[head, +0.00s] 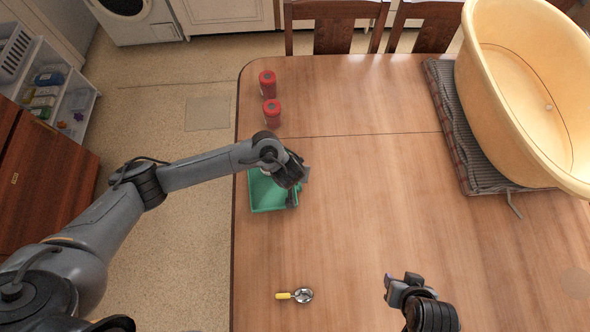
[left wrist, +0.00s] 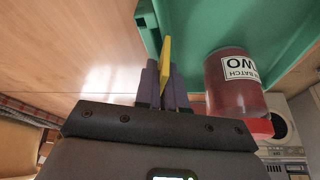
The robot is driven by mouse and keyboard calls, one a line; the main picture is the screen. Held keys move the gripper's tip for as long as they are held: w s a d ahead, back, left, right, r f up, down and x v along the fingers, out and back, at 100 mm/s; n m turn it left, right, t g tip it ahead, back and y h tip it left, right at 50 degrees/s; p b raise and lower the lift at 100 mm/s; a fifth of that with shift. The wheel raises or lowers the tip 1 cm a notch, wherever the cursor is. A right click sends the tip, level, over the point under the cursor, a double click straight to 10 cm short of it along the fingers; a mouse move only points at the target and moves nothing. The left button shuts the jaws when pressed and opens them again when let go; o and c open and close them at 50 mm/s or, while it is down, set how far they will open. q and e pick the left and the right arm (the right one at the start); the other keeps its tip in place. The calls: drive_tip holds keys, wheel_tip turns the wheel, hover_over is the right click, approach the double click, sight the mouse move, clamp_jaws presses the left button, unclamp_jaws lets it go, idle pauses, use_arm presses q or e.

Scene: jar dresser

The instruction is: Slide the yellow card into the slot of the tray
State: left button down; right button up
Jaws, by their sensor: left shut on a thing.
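The green tray (head: 268,199) sits near the table's left edge, and its wall also shows in the left wrist view (left wrist: 285,45). My left gripper (head: 300,178) is over the tray's right side and hides part of it. In the left wrist view its purple fingers (left wrist: 160,85) are shut on the thin yellow card (left wrist: 165,62). The card stands out past the fingertips beside the tray's green wall; whether it touches the wall, I cannot tell. The slot cannot be made out. My right gripper (head: 402,281) looks open and empty over the table's front.
Two red jars (head: 267,84) (head: 272,113) stand behind the tray; one labelled jar (left wrist: 236,82) shows in the left wrist view. A yellow-handled scoop (head: 295,296) lies at the front. A large tan tub (head: 525,95) rests on a folded mat (head: 452,120). The table's middle is clear.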

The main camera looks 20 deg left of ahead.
use_arm(q)
drive_tip(key=shift+f, duration=0.1)
drive_tip(key=c, duration=1.2)
unclamp_jaws()
